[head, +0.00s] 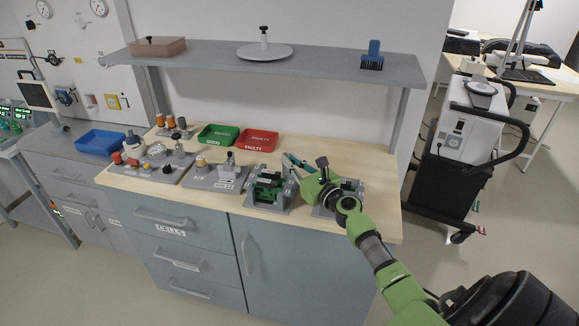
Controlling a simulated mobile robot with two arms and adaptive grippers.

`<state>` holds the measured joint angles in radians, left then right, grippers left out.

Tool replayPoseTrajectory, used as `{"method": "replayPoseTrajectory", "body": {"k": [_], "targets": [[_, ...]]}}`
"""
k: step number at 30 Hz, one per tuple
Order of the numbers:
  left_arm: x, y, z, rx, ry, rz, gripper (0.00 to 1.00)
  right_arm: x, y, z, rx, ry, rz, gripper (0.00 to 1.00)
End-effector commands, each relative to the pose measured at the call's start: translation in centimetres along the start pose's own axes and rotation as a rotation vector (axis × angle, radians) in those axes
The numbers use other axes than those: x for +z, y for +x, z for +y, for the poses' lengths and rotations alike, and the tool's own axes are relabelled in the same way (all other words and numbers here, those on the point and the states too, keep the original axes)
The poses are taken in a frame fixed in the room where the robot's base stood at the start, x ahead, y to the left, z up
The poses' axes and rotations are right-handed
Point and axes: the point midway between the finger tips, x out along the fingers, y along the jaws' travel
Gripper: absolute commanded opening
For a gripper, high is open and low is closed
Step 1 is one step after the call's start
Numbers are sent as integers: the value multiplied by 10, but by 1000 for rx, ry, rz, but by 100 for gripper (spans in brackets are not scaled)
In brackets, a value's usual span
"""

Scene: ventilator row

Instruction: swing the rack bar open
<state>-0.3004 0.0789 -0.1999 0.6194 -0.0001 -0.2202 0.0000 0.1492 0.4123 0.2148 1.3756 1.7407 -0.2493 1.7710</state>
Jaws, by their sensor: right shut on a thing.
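The rack (270,198) stands near the front edge of the wooden bench top, with green boards in its grey frame. My right gripper (298,168) reaches in from the lower right, just right of and above the rack. It is shut on what appears to be the rack bar, next to the rack's upper right side. The gripper and wrist hide most of the bar, so its angle cannot be told. My left gripper is not in view.
A grey fixture (325,212) sits partly hidden under my right wrist. Left of the rack are a grey fixture (215,180), a green tray (218,136) and a red tray (257,141). A shelf (320,64) spans above. The bench's right end is mostly clear.

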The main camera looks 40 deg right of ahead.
Motion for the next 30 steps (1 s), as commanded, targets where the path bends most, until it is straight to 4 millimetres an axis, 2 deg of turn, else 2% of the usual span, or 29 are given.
{"method": "replayPoseTrajectory", "body": {"k": [15, 16, 18, 30], "targets": [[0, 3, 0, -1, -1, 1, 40, -2, 0, -1, 22, 1, 3, 0], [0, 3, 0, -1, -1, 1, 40, -2, 0, -1, 22, 1, 3, 16], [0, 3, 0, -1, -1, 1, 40, -2, 0, -1, 22, 1, 3, 29], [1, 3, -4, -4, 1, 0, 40, -2, -4, -1, 20, 0, 2, 29]]}}
